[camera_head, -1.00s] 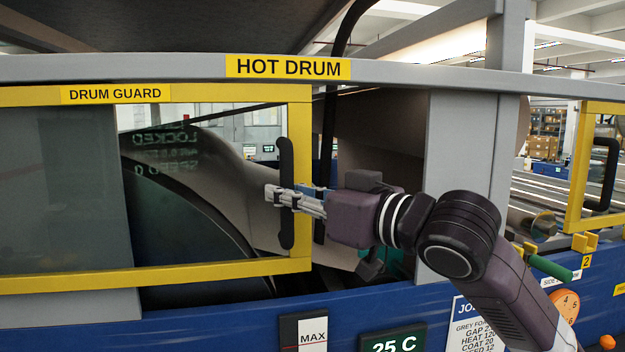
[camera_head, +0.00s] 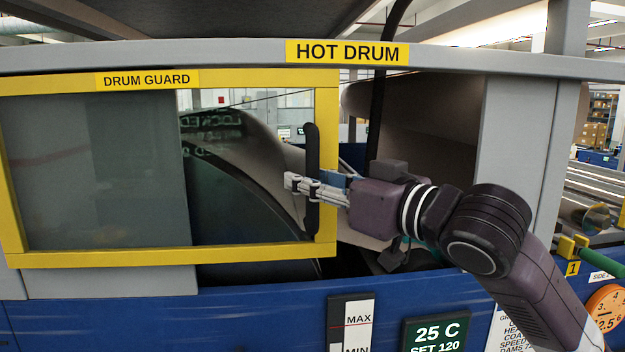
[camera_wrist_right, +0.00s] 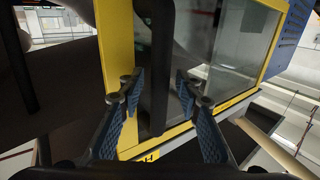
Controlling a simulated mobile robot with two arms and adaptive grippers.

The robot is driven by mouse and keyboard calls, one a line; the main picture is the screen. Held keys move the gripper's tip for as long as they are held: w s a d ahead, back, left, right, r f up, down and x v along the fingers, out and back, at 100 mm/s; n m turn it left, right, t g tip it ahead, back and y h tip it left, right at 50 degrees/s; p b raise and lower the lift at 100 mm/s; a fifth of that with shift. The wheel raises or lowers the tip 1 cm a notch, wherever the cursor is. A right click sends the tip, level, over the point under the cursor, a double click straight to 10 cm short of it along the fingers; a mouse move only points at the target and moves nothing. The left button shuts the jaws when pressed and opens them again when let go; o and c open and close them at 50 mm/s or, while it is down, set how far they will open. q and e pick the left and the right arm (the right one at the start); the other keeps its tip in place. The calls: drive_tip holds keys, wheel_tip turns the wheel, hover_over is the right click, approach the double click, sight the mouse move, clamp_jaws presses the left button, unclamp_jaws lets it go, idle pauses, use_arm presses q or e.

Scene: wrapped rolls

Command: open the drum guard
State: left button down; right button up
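The drum guard (camera_head: 327,95) is a yellow-framed window panel with a "DRUM GUARD" label. It stands partly open, with a gap between its right edge and the grey post. Its black upright handle (camera_head: 312,150) is on the right side of the frame. My right gripper (camera_head: 302,187) reaches in from the right with its fingers around the handle. The dark drum (camera_head: 235,215) shows behind the glass. My left gripper is out of view.
The grey "HOT DRUM" beam (camera_head: 230,60) runs above the guard, and the blue machine base (camera_head: 150,310) below. A grey post (camera_head: 515,150) stands right of the opening. Rollers (camera_head: 595,190) lie farther right.

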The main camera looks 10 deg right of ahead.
drive_tip(key=v, duration=1.2)
drive_tip(key=shift+d, duration=0.1)
